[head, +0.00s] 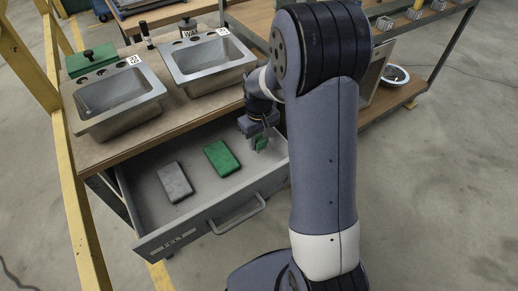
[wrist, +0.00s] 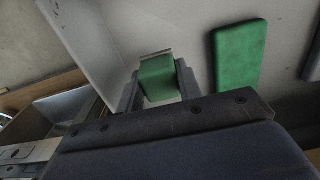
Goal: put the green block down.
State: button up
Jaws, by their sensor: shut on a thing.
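My gripper (head: 258,139) is shut on a small green block (wrist: 157,77), which sits between the two fingers in the wrist view. In the head view the green block (head: 261,144) shows just under the gripper, inside the open drawer (head: 205,215) at its right end. I cannot tell whether the block touches the drawer floor. A larger flat green slab (head: 222,158) lies on the drawer floor to the left of the gripper. It also shows in the wrist view (wrist: 238,56), apart from the held block.
A grey slab (head: 174,182) lies left of the green slab. Two metal sinks, a left one (head: 118,103) and a right one (head: 208,66), are set in the counter above the drawer. The drawer wall (wrist: 92,42) is close beside the gripper. Bare drawer floor lies between the slabs.

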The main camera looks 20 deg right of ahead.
aim_at(259, 148)
jog(key=shift+f+b, duration=0.3)
jog(key=shift+f, duration=1.6)
jog(key=shift+f, duration=0.2)
jog(key=o, duration=1)
jog(key=shift+c, duration=0.2)
notch_tip(259, 148, up, 12)
jog(key=shift+r+p, duration=0.2)
jog(key=shift+p, duration=0.8)
jog(key=shift+f, duration=0.1)
